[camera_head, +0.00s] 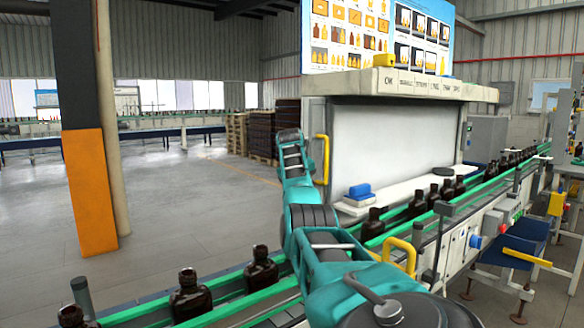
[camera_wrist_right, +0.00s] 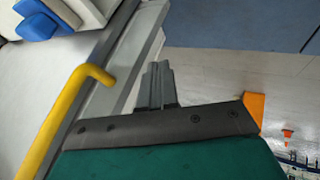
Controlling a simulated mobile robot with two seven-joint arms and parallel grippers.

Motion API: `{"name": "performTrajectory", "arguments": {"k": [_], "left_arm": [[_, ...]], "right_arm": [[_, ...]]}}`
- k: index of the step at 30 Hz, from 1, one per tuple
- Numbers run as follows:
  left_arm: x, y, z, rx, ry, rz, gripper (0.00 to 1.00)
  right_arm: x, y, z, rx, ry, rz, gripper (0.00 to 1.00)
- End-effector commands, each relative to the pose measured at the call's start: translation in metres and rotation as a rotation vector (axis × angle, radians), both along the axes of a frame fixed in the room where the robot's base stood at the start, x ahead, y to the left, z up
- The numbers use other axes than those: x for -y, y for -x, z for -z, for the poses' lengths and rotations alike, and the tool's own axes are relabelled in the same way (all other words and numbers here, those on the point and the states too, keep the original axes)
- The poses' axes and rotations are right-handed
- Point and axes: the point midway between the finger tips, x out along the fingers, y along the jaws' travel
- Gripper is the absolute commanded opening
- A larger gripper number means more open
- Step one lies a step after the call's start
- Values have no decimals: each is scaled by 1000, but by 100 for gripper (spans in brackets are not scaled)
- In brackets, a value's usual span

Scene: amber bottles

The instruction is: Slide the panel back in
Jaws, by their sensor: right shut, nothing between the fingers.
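The booth beside the bottle line has a white back panel (camera_head: 395,145); I cannot tell whether this is the task's panel. A yellow bar handle (camera_head: 321,158) stands upright at the booth's left edge. A yellow handle, seemingly the same one, shows in the right wrist view (camera_wrist_right: 62,120), left of my right gripper (camera_wrist_right: 157,82). The right gripper's fingers are shut together and empty, apart from the handle. In the head view my teal right arm reaches up near the handle, and its fingers cannot be made out. My left gripper is not in view.
Amber bottles (camera_head: 190,295) stand on the green-railed conveyor (camera_head: 225,308), which passes the booth. A second yellow handle (camera_head: 400,252) is close to my arm. Open floor (camera_head: 190,195) lies left of the booth.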

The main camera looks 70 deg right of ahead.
Motion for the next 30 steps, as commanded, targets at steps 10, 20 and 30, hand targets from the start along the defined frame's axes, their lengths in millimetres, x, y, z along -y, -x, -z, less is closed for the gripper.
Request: {"name": "performTrajectory", "arguments": {"k": [10, 20, 30], "left_arm": [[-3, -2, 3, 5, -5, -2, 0], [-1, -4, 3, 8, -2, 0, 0], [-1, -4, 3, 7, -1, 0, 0]], "right_arm": [[-31, -6, -35, 5, 1, -5, 0], [-61, -2, -75, 5, -3, -5, 0], [-64, -2, -79, 3, -5, -5, 0]]}}
